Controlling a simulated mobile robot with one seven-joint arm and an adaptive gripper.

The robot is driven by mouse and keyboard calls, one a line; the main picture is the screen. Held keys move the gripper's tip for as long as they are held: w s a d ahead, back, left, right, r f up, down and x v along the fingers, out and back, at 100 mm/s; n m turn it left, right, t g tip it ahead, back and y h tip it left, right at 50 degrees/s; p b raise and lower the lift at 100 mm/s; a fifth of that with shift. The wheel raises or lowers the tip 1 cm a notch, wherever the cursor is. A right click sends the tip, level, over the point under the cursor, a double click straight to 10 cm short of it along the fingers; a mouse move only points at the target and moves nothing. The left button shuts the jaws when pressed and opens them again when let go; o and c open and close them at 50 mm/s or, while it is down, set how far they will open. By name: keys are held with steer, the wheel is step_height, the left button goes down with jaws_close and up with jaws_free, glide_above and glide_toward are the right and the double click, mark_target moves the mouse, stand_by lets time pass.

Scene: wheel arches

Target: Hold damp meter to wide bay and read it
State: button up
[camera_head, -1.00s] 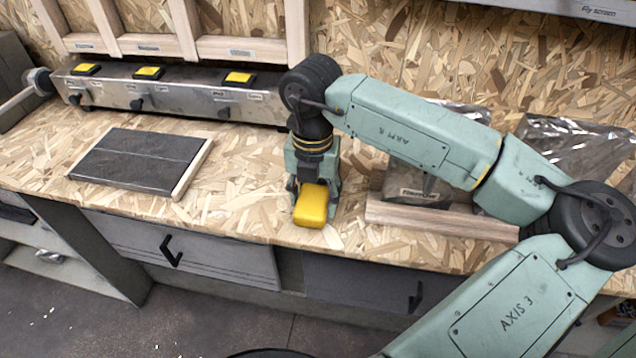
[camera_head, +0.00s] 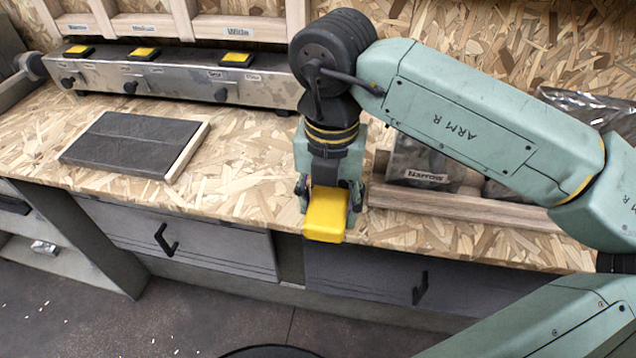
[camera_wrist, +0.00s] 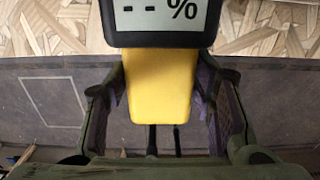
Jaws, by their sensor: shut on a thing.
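My gripper (camera_head: 329,192) is shut on the yellow damp meter (camera_head: 326,217) and holds it over the front part of the bench. In the wrist view the meter (camera_wrist: 157,85) sits between the two fingers, and its dark-framed display (camera_wrist: 160,14) shows dashes and a percent sign, partly cut off at the top. The wide bay is the gap in the wooden frame above the label "Wide" (camera_head: 240,29), at the back left. My gripper is well in front and to the right of it. Only the bay's bottom edge shows.
A metal box (camera_head: 180,82) with yellow-topped switches and black knobs runs below the frame. A dark board (camera_head: 130,143) lies on the bench (camera_head: 245,185) at left. A wooden strip (camera_head: 465,208) and a labelled clear bag (camera_head: 425,160) are right of my gripper. Drawers are below.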

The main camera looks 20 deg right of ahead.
steer(key=s, duration=0.4)
steer(key=s+b, duration=0.1)
steer(key=s, duration=0.1)
steer(key=shift+a+r, duration=0.25)
steer(key=shift+a, duration=0.15)
steer(key=p, duration=0.5)
glide_toward(342, 235)
steer(key=shift+s+a+f, duration=0.25)
steer(key=shift+s+f, duration=0.3)
steer(key=shift+s, duration=0.05)
